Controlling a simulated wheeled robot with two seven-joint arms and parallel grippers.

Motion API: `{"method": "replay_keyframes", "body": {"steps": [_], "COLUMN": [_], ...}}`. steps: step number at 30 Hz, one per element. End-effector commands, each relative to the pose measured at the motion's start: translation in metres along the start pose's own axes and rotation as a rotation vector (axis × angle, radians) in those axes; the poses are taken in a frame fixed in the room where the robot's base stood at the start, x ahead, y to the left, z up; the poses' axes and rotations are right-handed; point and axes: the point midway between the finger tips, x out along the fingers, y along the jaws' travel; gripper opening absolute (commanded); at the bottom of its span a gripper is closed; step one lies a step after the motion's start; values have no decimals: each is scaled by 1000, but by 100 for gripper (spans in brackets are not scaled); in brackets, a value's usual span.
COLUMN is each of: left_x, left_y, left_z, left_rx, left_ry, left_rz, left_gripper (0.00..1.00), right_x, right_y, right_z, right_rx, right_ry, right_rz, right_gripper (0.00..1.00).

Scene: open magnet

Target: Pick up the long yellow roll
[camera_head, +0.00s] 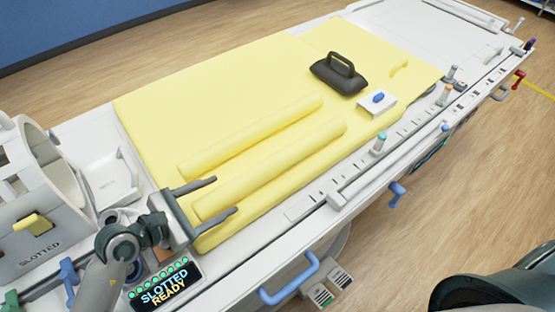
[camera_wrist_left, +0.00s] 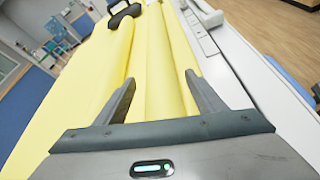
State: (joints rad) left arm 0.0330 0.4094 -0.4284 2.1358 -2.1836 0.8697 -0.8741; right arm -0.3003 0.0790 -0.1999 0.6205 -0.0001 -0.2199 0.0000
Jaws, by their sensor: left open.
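Two yellow rolls lie side by side on the yellow mat (camera_head: 150,115). The nearer roll (camera_head: 280,165) looks slightly longer than the farther roll (camera_head: 250,138). My left gripper (camera_head: 226,195) is open and empty over the near-left end of the nearer roll, one finger toward each side of it. In the left wrist view the nearer roll (camera_wrist_left: 163,70) runs between the two open fingers (camera_wrist_left: 159,77), and the farther roll (camera_wrist_left: 112,60) lies to the left. I cannot tell how far the fingers are above the mat. My right gripper is not in view.
A black handled pad (camera_head: 340,78) and a white box with a blue top (camera_head: 377,103) sit on the mat's right part. A white rail (camera_head: 400,150) with several knobs runs along the near edge. A white ring-shaped housing (camera_head: 35,185) stands at left.

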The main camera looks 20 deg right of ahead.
Motion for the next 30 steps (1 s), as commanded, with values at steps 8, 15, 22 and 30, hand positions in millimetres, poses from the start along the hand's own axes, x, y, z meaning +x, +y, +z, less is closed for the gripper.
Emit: {"method": "replay_keyframes", "body": {"steps": [8, 15, 22, 30], "left_x": [29, 33, 32, 32], "left_y": [-1, -2, -1, -1], "left_z": [3, 2, 2, 2], "left_rx": [-1, 1, 1, 1], "left_ry": [0, 0, 0, 0], "left_rz": [0, 1, 1, 1], "left_gripper": [64, 64, 64, 18], "right_x": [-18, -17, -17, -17], "right_y": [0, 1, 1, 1], "right_z": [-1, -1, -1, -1], "right_rx": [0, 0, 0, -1], "right_ry": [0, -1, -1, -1], "right_rz": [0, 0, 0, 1], "right_gripper": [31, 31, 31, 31]}}
